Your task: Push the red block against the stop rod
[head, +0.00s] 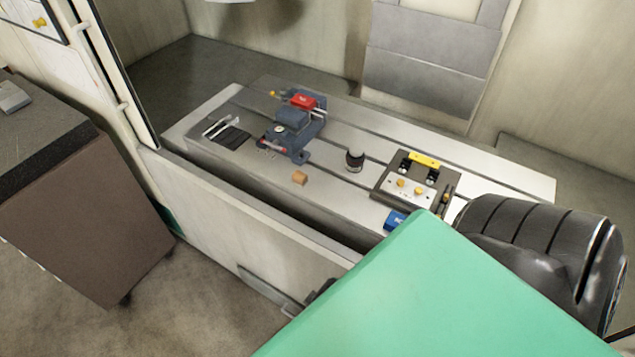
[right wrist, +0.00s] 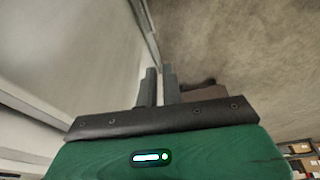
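A red block (head: 303,100) sits at the far end of a blue-grey vise (head: 292,120) on the machine table, in the head view. A small yellow-tipped piece (head: 272,93) shows just left of it; I cannot tell if this is the stop rod or if it touches the block. In the right wrist view my right gripper (right wrist: 160,87) has its two fingers close together with nothing held between them. It points at a pale wall and floor, away from the block. In the head view my green and black arm covers the lower right. My left gripper is not in view.
The slotted table (head: 345,121) also carries a dark cylinder (head: 355,160), an orange-brown block (head: 300,178), a fixture plate (head: 411,190) with yellow parts and a blue block (head: 395,220). A brown cabinet (head: 85,205) stands left. The enclosure's front wall (head: 225,210) borders the table.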

